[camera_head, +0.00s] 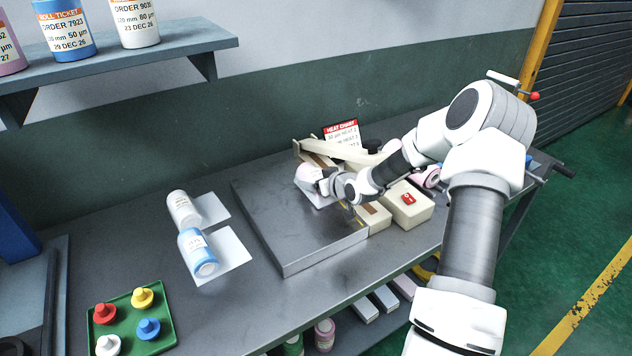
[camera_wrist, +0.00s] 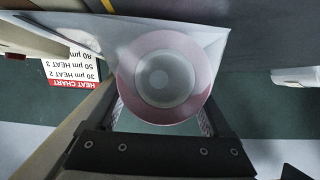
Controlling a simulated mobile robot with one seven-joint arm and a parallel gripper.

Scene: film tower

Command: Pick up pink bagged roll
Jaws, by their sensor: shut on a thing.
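The pink bagged roll (camera_head: 311,176) is a pale pink cylinder in a clear bag. It is at the back of the raised metal platform (camera_head: 290,222) in the head view. In the wrist view the roll (camera_wrist: 165,75) faces the camera end-on, with its round core showing and the bag's flat sheet spreading behind it. My gripper (camera_head: 322,183) is shut on the roll, with one finger on each side of it in the wrist view. I cannot tell whether the roll touches the platform.
A cream heat sealer (camera_head: 407,207) with a red switch stands right of the roll, its heat chart (camera_head: 342,137) behind. A white bagged roll (camera_head: 182,208) and a blue bagged roll (camera_head: 197,252) lie left. A green tray (camera_head: 131,318) holds coloured knobs. The platform's front is clear.

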